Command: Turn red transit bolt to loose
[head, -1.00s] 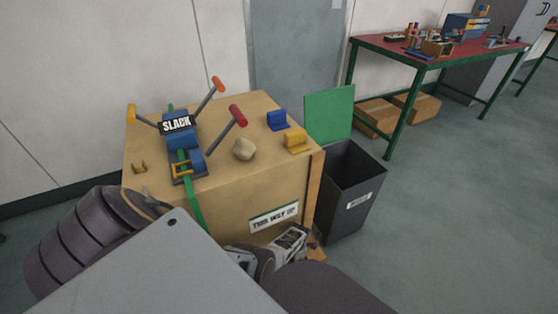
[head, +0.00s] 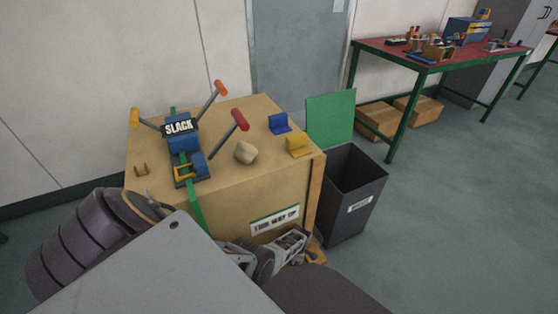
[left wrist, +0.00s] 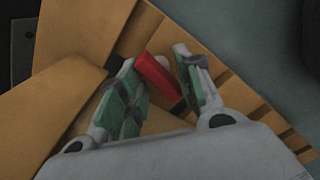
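A red bar-like piece (left wrist: 158,75), which looks like the transit bolt, shows in the left wrist view beside wooden slats. It lies between the two fingers of my left gripper (left wrist: 160,72). The fingers stand apart with visible gaps around the red piece; I cannot tell if either touches it. In the head view my left gripper (head: 292,241) is low at the crate's front right corner, and the red piece is hidden there. My right gripper is not in view.
The wooden crate (head: 226,190) carries a blue strap ratchet with a "SLACK" sign (head: 179,126), a red-ended lever (head: 239,120), and blue (head: 280,123) and yellow (head: 298,147) pieces. A dark bin (head: 353,185) with a green lid stands close on the right. Floor further right is clear.

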